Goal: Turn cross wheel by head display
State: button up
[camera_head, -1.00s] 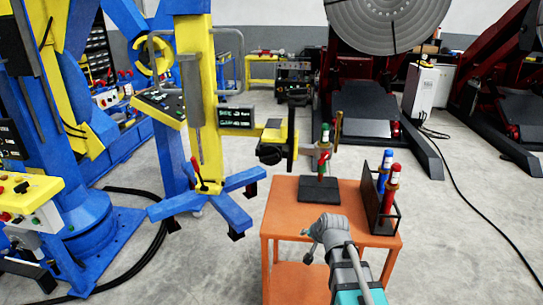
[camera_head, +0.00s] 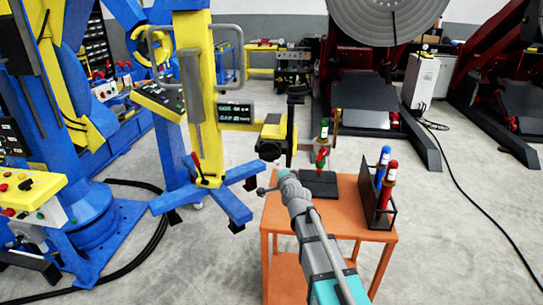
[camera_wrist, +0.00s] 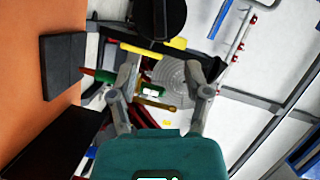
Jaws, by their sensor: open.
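The yellow welding head (camera_head: 272,132) sits on an arm from the yellow column, with a small dark display (camera_head: 236,113) on that arm showing pale text too small to read surely. A dark round knob (camera_head: 269,150) under the head may be the cross wheel; its cross shape cannot be made out. In the wrist view a large black round part (camera_wrist: 158,18) shows at the top; I cannot tell whether it is the same knob. My gripper (camera_wrist: 165,92) is open, its two fingers apart, and holds nothing. In the head view my gripper (camera_head: 270,188) is below the head, apart from it.
An orange table (camera_head: 345,215) carries a black block (camera_head: 319,184), a red-and-green torch (camera_head: 322,150) and a black rack (camera_head: 378,208) with blue and red bottles. The blue column foot (camera_head: 232,208) is left of my gripper.

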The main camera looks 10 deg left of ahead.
aim_at(271, 156)
jog(key=shift+w, duration=0.15)
jog(key=b+x, duration=0.1)
jog(key=x, duration=1.2)
jog(key=shift+w+a+f+b, duration=0.15)
jog(key=shift+w+b, duration=0.1)
jog(key=shift+b, duration=0.15)
grip_shut()
jog(key=shift+d, duration=0.2)
jog(key=shift+a, duration=0.1)
